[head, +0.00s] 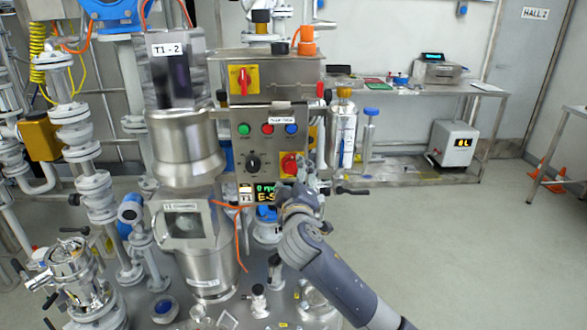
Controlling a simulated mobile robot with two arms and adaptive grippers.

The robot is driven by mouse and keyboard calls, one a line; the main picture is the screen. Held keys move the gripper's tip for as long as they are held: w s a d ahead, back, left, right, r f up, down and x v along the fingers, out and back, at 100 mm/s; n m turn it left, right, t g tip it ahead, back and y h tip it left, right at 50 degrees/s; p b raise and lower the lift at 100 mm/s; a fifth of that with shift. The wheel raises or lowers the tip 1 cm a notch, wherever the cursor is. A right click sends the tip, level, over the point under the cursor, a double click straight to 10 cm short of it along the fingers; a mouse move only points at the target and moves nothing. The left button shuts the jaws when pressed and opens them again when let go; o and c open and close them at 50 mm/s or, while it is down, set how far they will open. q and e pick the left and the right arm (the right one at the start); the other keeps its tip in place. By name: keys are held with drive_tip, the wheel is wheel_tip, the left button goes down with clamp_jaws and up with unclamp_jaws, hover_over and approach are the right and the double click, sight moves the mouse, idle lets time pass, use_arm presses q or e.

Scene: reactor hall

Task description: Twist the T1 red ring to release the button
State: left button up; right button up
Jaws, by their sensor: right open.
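The T1 control box (228,146) stands upright in the middle of the head view. Its red emergency button with the red ring (289,162) is at the lower right of the panel, on a yellow backing. My right gripper (308,181) is open, just below and to the right of this button. Whether its fingers touch the ring cannot be told. Below the panel, a dark display (265,192) shows "0 rpm" and "E-S", partly hidden by my right gripper. A "T1" label (246,194) is beside it. My left gripper is not in view.
A steel reactor vessel (188,160) marked T1-2 stands close left of the panel. Gas bottles (343,130) stand behind to the right. A steel bench (420,90) runs along the back wall. Pipes and valves (75,130) crowd the left. The floor at right is open.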

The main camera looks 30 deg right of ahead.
sight(293, 169)
drive_tip(key=shift+x, duration=2.2)
drive_tip(key=c, duration=1)
